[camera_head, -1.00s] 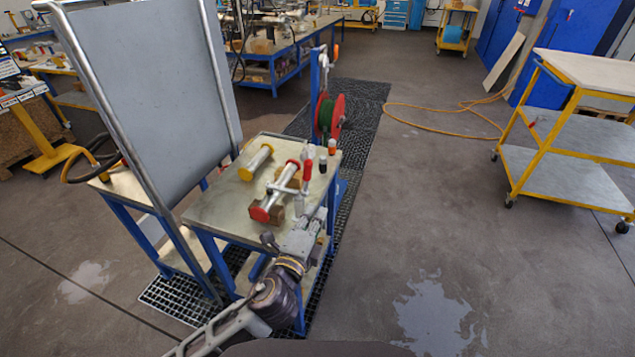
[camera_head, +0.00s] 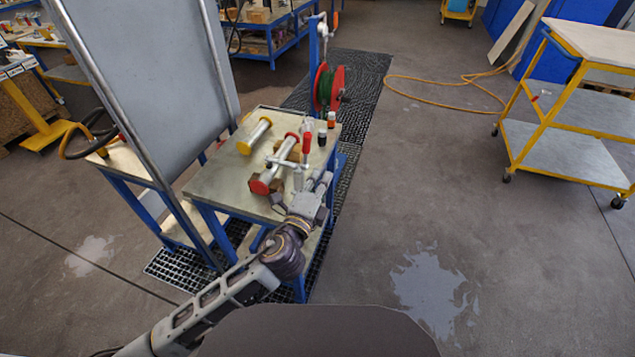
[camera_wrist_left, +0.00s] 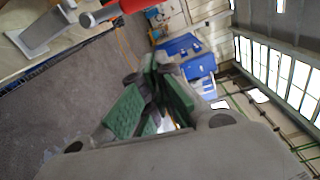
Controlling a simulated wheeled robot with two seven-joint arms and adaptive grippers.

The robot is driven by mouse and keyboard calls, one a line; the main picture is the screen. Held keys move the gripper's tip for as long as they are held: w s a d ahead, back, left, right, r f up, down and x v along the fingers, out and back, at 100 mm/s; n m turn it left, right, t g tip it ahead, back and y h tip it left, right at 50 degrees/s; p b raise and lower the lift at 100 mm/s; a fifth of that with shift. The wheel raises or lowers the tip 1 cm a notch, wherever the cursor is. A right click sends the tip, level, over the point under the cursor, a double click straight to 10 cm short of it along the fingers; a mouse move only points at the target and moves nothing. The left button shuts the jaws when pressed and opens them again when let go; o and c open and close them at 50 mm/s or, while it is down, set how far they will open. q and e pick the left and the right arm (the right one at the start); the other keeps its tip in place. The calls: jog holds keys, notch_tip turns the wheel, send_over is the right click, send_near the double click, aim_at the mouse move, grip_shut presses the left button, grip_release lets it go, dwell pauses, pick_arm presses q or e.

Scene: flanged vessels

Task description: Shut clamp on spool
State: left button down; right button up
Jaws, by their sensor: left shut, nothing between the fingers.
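The spool with red end flanges (camera_head: 275,172) lies on brown wooden blocks on the bench. A metal clamp (camera_head: 298,178) sits at its right side, with its red handle (camera_head: 306,143) standing upright. The red handle and metal clamp parts also show at the top left of the left wrist view (camera_wrist_left: 130,5). My left gripper (camera_head: 324,179) is shut and empty at the bench's right edge, right of the clamp and apart from the handle. Its green finger pads (camera_wrist_left: 155,92) show in the wrist view. The clamp's jaw is too small to judge. My right gripper is out of view.
A spool with yellow flanges (camera_head: 254,136) lies behind on the bench (camera_head: 215,178). Two small dark bottles, one orange-capped (camera_head: 331,120), stand at the right edge. A red hose reel (camera_head: 328,88) rises behind. A grey panel (camera_head: 150,80) stands left.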

aim_at(305, 150)
pick_arm(q)
jog(key=w+a+p, duration=0.1)
jog(key=w, duration=0.7)
jog(key=shift+w+r, duration=0.25)
jog(key=shift+w, duration=0.15)
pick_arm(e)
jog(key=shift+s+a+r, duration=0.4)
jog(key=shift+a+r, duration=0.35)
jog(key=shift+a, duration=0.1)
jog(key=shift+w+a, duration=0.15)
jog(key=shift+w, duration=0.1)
pick_arm(q)
jog(key=shift+w+a+r+n+p, duration=0.2)
jog(key=shift+w+a+n, duration=0.05)
jog(key=shift+a+n, duration=0.25)
jog(key=shift+w+a+r+n+p, duration=0.15)
jog(key=shift+w+a+n+p, duration=0.05)
jog(key=shift+a+n, duration=0.25)
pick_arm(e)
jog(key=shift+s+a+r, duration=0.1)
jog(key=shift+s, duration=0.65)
